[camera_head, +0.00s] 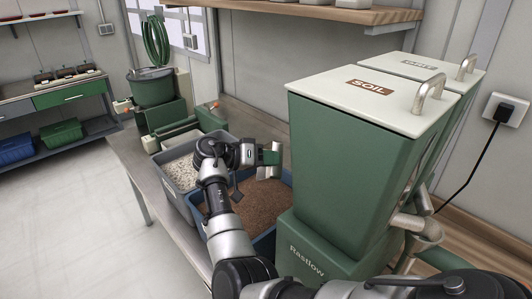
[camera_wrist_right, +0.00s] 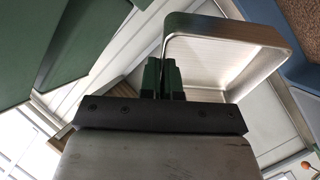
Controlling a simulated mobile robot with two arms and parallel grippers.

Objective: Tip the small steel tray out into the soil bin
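The small steel tray (camera_wrist_right: 225,62) is held at its near wall between the green fingers of my right gripper (camera_wrist_right: 162,78). The part of its inside that shows in the wrist view is bare metal. In the head view only a small pale part of the tray (camera_head: 268,172) shows, below the green fingers of the right gripper (camera_head: 270,153). The gripper is over the far part of the soil bin (camera_head: 200,220), a blue-grey bin with brown soil in it. The tray looks tilted, but its exact angle is unclear. My left gripper is not in view.
A green hopper labelled SOIL (camera_head: 340,150) stands close at the right of the bin, with a second hopper behind it. A bin of pale gravel (camera_head: 182,168) is at the left. A wooden shelf (camera_head: 330,12) is above. The floor at the left is clear.

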